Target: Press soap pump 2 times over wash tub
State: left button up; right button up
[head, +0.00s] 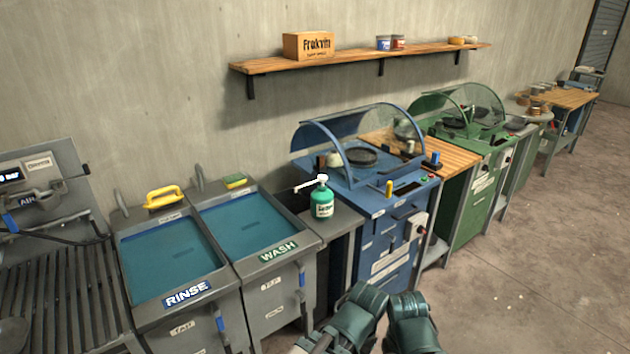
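The soap pump bottle (322,203) is green with a pale label and a white pump head. It stands upright on a grey ledge at the right side of the wash tub. Its long white nozzle (307,186) points left, towards the tub. The wash tub (265,273) is grey, holds blue water and bears a green WASH sign.
The rinse tub (180,309) adjoins the wash tub on the left, with a yellow-handled item (163,197) at its back. A blue machine with a clear hood (392,212) stands right of the bottle. A wooden shelf (355,60) hangs above. Open floor lies at lower right.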

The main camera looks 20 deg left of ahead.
pick_arm(q)
grip_shut()
dwell(1.4)
